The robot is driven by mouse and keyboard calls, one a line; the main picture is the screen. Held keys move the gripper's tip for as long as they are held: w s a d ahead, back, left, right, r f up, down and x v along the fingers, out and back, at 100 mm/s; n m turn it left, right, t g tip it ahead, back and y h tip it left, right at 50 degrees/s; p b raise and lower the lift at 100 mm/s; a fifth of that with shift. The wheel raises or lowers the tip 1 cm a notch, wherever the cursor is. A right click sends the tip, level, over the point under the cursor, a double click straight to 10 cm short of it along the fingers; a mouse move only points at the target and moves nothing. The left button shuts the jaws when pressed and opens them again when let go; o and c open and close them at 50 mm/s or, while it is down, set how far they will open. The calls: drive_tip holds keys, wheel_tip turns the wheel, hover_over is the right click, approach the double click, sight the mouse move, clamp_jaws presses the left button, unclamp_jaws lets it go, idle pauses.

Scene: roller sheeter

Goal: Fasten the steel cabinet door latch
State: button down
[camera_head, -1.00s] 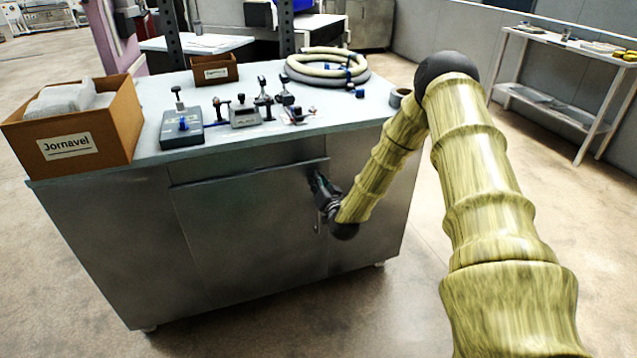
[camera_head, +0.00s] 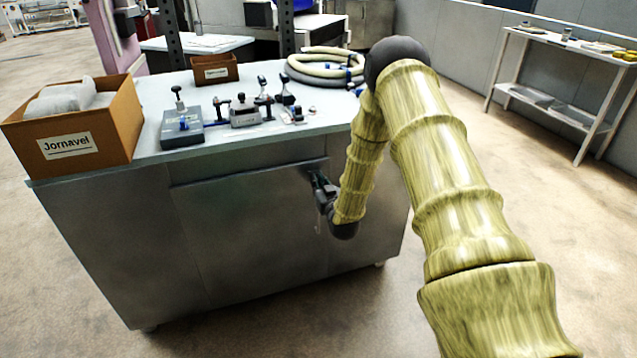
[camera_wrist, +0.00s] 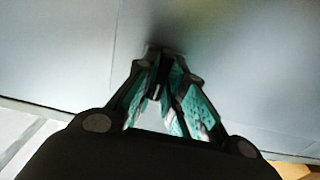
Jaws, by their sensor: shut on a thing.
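The steel cabinet (camera_head: 110,240) stands in front of me, with its grey door (camera_head: 250,225) flat in line with the front. My gripper (camera_head: 318,182) is at the door's upper right edge, up against the front. In the wrist view my gripper (camera_wrist: 163,85) has its teal-padded fingers closed around a small dark part, the latch (camera_wrist: 156,52), on the grey metal face. Most of the latch is hidden between the fingers. In the head view my gripper and wrist cover the latch.
The cabinet's pale top (camera_head: 240,145) bears a box labelled Jornavel (camera_head: 70,155), several small clamps and fixtures (camera_head: 243,113), a coiled hose (camera_head: 325,68) and a smaller box (camera_head: 214,71). A shelf rack (camera_head: 560,75) stands at the right. Floor is open between.

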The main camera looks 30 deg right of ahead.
drive_tip(key=shift+w+r, duration=0.1)
drive_tip(key=c, duration=1.5)
unclamp_jaws()
drive_tip(key=v, duration=1.2)
